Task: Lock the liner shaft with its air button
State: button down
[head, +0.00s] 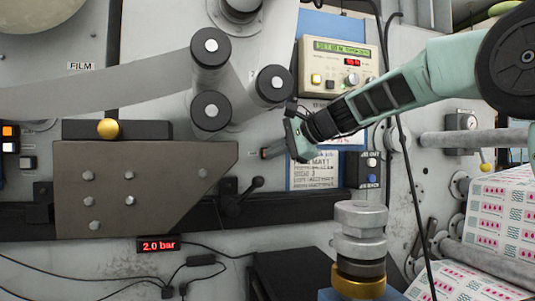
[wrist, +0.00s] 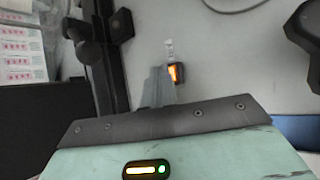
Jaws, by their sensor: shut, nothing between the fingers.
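My gripper (head: 268,153) is shut and empty, its fingers pointing left along the grey machine face in the head view. In the wrist view the shut fingertips (wrist: 159,72) are right beside a small button (wrist: 175,73) that glows orange in a dark housing. A white label above it is too small to read. I cannot tell whether the fingertips touch the button.
A control box (head: 337,70) with a green display stands above my gripper. A black lever (head: 250,190) and a brown plate (head: 145,180) are below and left. Rollers (head: 211,110) stick out at upper left.

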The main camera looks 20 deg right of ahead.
jog(key=shift+s, duration=0.2)
jog(key=shift+s+b, duration=0.25)
jog(key=shift+b, duration=0.05)
dwell(0.3)
jog(key=s+b, duration=0.2)
jog(key=s, duration=0.4)
jog(key=shift+b, duration=0.35)
dwell(0.3)
